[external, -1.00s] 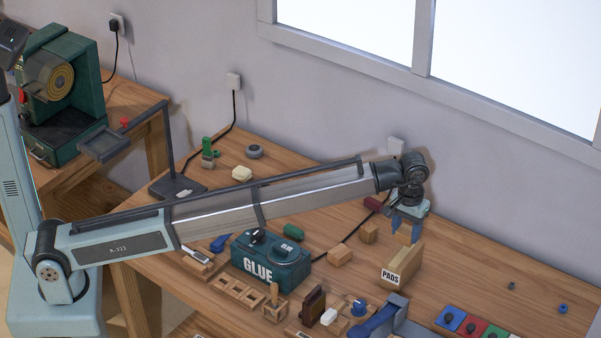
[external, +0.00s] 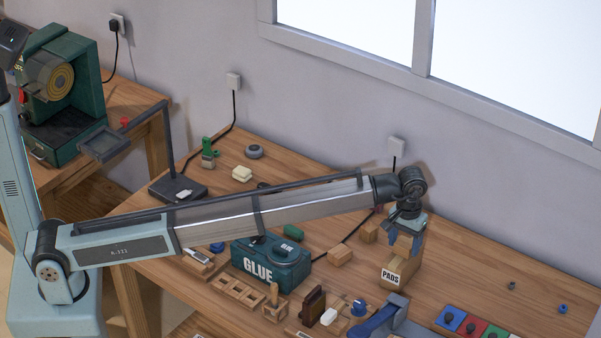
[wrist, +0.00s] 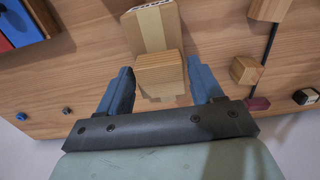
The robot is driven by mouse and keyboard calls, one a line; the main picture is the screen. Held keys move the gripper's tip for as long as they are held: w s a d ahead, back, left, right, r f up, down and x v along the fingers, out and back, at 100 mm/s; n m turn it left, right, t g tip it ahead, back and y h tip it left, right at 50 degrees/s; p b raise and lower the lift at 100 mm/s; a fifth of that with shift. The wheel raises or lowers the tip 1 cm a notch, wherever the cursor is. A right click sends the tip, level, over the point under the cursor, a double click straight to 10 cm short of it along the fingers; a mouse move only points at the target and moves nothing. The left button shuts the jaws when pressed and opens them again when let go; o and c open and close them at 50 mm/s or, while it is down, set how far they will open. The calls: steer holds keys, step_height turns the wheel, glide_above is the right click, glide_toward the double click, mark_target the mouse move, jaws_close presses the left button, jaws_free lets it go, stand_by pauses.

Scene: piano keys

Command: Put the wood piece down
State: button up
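In the external view my gripper (external: 404,243) points down right above the back of the PADS box (external: 392,277). There the wood piece is hard to tell from the box. I cannot tell whether its underside touches anything.
Small wood blocks (external: 340,256) and the GLUE box (external: 270,262) stand to the left. A blue-handled tool (external: 378,320) is in front of the PADS box. Coloured squares (external: 450,319) lie at the front right. The bench right of the box is mostly clear.

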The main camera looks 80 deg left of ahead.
mark_target(404, 244)
steer(key=shift+o, duration=0.9)
step_height(404, 244, up, 12)
steer(key=shift+r, duration=0.2)
